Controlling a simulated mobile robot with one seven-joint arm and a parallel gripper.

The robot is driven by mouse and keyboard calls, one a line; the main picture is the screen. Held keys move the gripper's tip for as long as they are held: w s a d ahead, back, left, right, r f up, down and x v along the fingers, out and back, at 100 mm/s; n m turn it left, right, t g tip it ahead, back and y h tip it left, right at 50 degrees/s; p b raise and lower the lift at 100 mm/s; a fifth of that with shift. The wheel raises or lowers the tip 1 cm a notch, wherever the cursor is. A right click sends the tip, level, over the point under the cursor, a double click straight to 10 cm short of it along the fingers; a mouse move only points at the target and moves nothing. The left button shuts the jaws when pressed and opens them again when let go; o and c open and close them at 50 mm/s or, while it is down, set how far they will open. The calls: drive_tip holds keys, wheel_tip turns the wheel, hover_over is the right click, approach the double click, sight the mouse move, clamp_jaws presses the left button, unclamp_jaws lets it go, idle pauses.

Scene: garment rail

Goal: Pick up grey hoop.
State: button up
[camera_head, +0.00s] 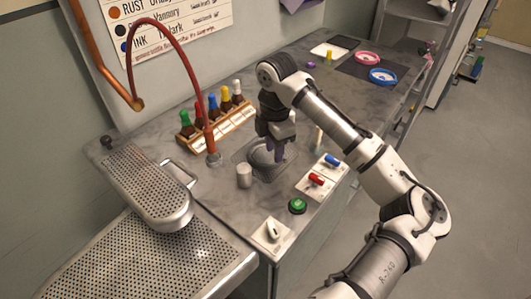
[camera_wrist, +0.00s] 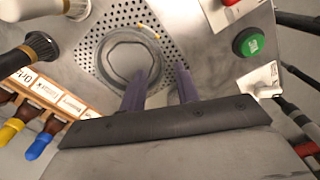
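The grey hoop (camera_wrist: 102,58) lies on a perforated drain plate (camera_wrist: 172,38) in the worktop. In the head view the hoop (camera_head: 254,158) is partly hidden by my gripper (camera_head: 278,156). In the wrist view my gripper (camera_wrist: 161,76) shows two purple fingers spread apart with a gap between them. The left finger overlaps the near right part of the hoop's rim in the picture. The right finger is to the right of the hoop. I cannot tell whether the fingers are down at rim height or still above it.
A wooden rack of colour-capped bottles (camera_head: 221,117) and a red hose (camera_head: 200,88) are behind. Switches (camera_head: 317,181) and a green button (camera_head: 297,205) line the front edge. Pink (camera_head: 367,58) and blue (camera_head: 383,76) rings lie far right.

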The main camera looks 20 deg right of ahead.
sight(274, 163)
wheel_tip(274, 163, down, 4)
drive_tip(key=shift+s+f+p, duration=0.1)
drive_tip(key=shift+s+p, duration=0.05)
drive_tip(key=shift+p, duration=0.35)
drive_tip(key=shift+c, duration=0.4)
clamp_jaws()
